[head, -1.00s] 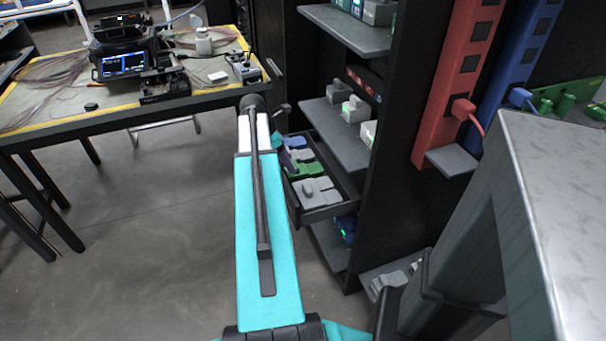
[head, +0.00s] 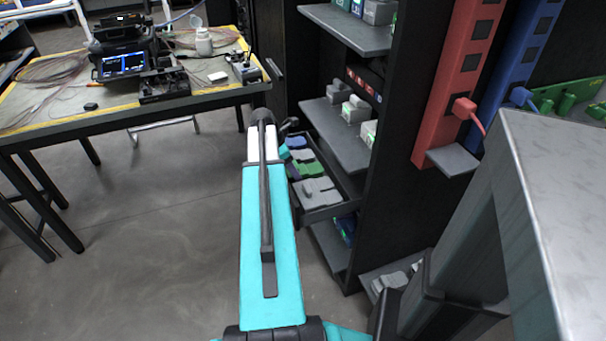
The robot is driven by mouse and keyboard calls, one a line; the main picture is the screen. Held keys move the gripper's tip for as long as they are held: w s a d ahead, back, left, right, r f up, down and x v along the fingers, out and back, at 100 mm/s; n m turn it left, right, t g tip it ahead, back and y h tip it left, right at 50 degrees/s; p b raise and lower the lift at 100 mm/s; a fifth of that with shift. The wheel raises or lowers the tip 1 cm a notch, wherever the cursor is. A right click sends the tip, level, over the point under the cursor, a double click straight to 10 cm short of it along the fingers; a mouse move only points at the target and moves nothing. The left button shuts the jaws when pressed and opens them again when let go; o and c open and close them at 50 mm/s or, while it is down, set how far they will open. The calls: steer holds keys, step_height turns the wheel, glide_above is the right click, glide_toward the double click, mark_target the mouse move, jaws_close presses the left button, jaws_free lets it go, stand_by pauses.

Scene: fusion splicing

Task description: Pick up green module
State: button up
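The green module (head: 307,169) lies in a pulled-out drawer (head: 330,208) of the dark shelf unit, right of my arm in the head view. Grey modules lie in front of it, and grey and blue ones behind it. My arm reaches forward along the drawer's left side. A small teal part of my wrist shows at the drawer's back left, near the blue module (head: 296,142).
The workbench (head: 215,95) at the upper left holds a splicing machine (head: 122,62), a bottle and cables. Shelves (head: 338,135) with more modules rise above the drawer. Red and blue panels (head: 452,100) stand at the right. The floor left of my arm is clear.

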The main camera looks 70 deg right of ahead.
steer(key=shift+x, duration=1.8)
steer(key=shift+d, duration=0.15)
steer(key=c, duration=1)
steer(key=shift+o, duration=0.2)
steer(key=shift+r, duration=0.1)
steer(key=shift+r+p, duration=0.4)
steer(key=shift+r, duration=4.6)
